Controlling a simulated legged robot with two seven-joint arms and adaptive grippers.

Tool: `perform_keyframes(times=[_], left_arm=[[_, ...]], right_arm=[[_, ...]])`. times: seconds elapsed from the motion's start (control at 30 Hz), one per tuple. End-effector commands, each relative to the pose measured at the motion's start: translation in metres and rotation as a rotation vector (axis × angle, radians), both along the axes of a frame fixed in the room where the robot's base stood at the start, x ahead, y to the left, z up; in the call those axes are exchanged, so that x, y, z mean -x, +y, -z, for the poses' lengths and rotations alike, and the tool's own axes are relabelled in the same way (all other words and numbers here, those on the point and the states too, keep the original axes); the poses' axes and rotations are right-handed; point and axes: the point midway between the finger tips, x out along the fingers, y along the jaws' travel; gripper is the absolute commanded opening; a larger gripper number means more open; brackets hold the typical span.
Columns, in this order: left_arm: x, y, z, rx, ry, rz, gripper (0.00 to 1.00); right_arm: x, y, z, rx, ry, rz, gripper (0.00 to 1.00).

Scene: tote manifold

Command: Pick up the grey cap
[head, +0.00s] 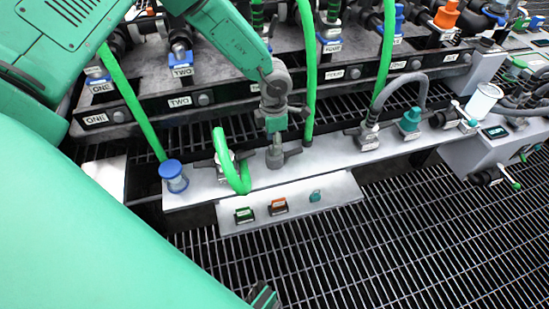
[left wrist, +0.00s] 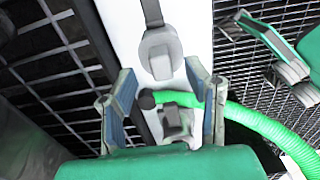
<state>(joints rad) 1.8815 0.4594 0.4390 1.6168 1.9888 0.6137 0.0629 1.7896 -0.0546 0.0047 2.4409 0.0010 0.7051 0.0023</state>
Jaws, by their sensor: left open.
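The grey cap (head: 275,156) sits on the pale manifold strip in the head view, with a dark lever beside it. In the left wrist view a rounded grey part (left wrist: 160,52), which looks like the same cap, lies just beyond my fingertips. My left gripper (head: 276,116) is above the cap in the head view, pointing down. In the left wrist view its two fingers (left wrist: 160,85) are spread apart with nothing held. My right gripper (head: 265,296) shows only as a small dark tip at the bottom edge; it also shows at the right of the left wrist view (left wrist: 290,80).
A loose-ended green hose (head: 236,172) curves up just left of the cap. A blue cap (head: 173,176) stands farther left, and a teal cap (head: 410,120) to the right. A low white panel (head: 290,208) lies in front. Several green hoses rise behind. Open grating (head: 400,235) fills the front right.

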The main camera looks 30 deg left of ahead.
Motion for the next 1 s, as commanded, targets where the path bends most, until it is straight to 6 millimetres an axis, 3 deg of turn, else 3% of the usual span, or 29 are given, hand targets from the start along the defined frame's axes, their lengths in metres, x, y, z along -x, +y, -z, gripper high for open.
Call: perform_keyframes(times=[0.03,0.13,0.4,0.47,0.53,0.87,1.0], left_arm=[[0.000,-0.002,0.013,-0.002,0.002,0.001,0.43],[0.000,-0.001,0.027,-0.002,0.002,0.001,0.43],[0.000,-0.001,0.030,0.000,0.000,0.000,0.43],[0.000,-0.001,0.030,0.000,0.000,0.000,0.26],[0.000,-0.001,0.030,0.000,0.000,0.000,0.01],[0.000,-0.001,0.029,0.000,0.000,0.000,0.00],[-0.001,-0.001,0.013,0.001,-0.002,-0.001,0.00]], right_arm=[[0.000,0.000,0.009,0.000,0.000,0.000,0.40],[0.000,0.000,0.014,0.000,0.000,0.000,0.40],[0.000,0.000,0.013,0.000,0.000,0.000,0.40],[0.000,0.000,0.013,0.000,0.000,0.000,0.40],[0.000,0.000,0.013,0.000,0.000,0.000,0.40],[0.000,0.000,0.013,0.000,0.000,0.000,0.40],[0.000,0.000,0.006,0.000,0.000,0.000,0.40]])
